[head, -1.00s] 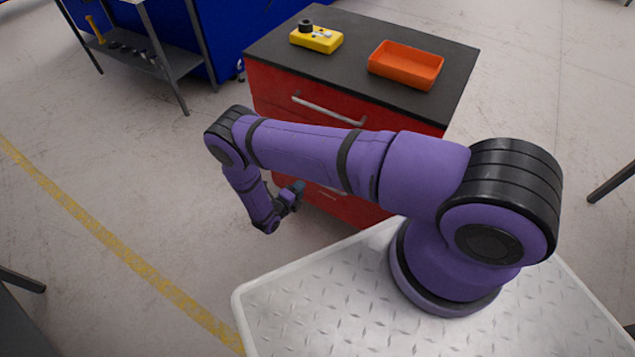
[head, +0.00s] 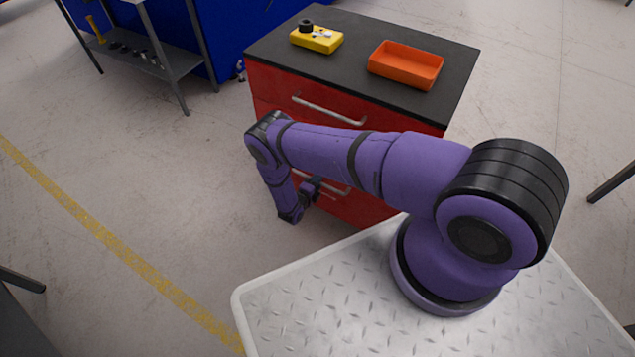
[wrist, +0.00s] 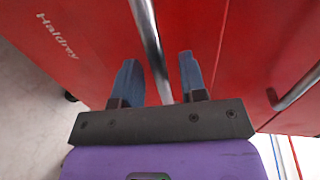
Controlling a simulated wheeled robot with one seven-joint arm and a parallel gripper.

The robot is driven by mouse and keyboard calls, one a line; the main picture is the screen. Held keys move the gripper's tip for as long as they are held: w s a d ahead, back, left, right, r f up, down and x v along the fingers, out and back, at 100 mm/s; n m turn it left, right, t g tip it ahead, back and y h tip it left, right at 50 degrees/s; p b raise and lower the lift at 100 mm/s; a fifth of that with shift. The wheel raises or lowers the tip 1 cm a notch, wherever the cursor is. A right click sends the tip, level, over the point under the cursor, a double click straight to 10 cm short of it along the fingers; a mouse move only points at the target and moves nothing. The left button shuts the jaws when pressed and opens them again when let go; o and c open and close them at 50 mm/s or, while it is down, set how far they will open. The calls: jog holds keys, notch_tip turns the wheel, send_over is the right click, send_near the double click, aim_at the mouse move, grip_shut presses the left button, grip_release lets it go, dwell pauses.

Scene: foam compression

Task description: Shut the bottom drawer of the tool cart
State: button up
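The tool cart (head: 380,117) is red with a dark top and stands beyond my arm in the head view. Its upper handle (head: 328,109) shows, and a lower handle (head: 318,182) is partly covered by my arm. My gripper (head: 313,188) is low at the cart's front. In the wrist view my gripper (wrist: 160,75) has its two blue fingers apart. A metal handle (wrist: 147,35) on a red front marked "Haldrey" (wrist: 58,36) runs between the fingers; I cannot tell whether they touch it. My arm hides much of the lower front, so how far out the bottom drawer stands is unclear.
On the cart top are a yellow device (head: 317,40) and an orange tray (head: 406,65). A grey shelf bench (head: 150,60) stands at the upper left. Floor left of the cart is clear. Another handle (wrist: 298,88) shows at the right of the wrist view.

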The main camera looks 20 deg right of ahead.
jog(key=shift+w+d, duration=0.25)
jog(key=shift+d, duration=0.15)
grip_shut()
jog(key=shift+r+x, duration=0.2)
jog(key=shift+x, duration=0.85)
jog(key=shift+r+x, duration=0.25)
jog(key=shift+x, duration=0.85)
jog(key=shift+d, duration=0.1)
grip_release()
jog(key=shift+w, duration=0.1)
jog(key=v, duration=1)
jog(key=shift+s+a, duration=0.25)
jog(key=shift+a, duration=0.05)
